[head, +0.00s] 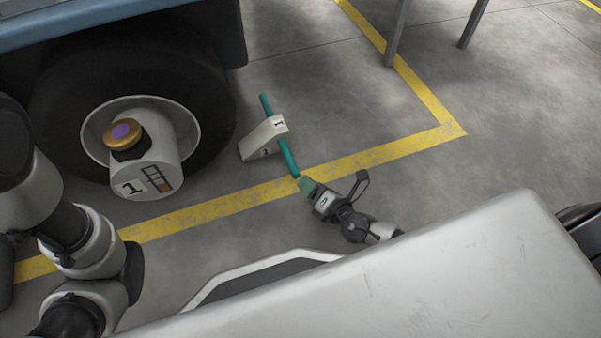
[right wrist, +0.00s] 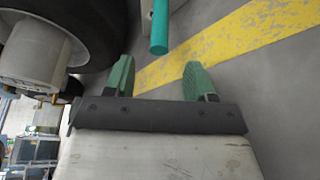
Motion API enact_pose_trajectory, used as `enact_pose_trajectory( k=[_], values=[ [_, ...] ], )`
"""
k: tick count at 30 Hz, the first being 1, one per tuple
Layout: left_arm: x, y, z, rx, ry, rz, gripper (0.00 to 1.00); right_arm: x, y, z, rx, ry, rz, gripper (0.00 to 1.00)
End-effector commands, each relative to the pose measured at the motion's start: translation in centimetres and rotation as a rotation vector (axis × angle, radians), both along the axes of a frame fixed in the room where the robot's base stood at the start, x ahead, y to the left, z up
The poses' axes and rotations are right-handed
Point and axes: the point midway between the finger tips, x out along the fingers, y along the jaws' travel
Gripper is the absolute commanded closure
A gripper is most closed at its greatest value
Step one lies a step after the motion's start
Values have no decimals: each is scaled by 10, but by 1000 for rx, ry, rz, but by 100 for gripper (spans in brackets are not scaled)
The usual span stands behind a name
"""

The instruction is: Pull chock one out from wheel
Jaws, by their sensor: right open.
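Chock one (head: 258,140) is a pale wedge marked 1 on the floor, just right of the black wheel (head: 215,120); I cannot tell whether it touches the tyre. A teal rod handle (head: 289,157) crosses it and reaches toward me. My right gripper (head: 305,183) is at the near end of this handle. In the right wrist view its green fingers (right wrist: 158,78) are open and empty, with the handle end (right wrist: 159,35) ahead, between their lines. A strip of the chock's side shows at the top edge there. My left gripper is out of view.
A white hub cylinder (head: 150,165) marked 1, with an orange and purple knob, sticks out of the wheel. A yellow floor line (head: 220,206) runs under the handle's near end. Dark legs (head: 397,30) stand at the back right. Floor right of the chock is clear.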

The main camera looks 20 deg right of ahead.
Motion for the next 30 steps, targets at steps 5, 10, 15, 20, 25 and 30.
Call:
enact_pose_trajectory(
  k=[5,10,15,20,25,30],
  values=[
    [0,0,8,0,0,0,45,-24,-9,6,-2,1,-1,45],
    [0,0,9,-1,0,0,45,-31,-11,8,1,0,-1,45],
    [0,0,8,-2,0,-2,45,-31,-12,7,1,0,-1,45],
    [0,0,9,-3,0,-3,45,-31,-12,7,1,0,-1,45],
    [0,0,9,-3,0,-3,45,-31,-12,7,1,0,-1,45],
    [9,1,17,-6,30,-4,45,-32,2,30,81,43,5,45]
  ],
)
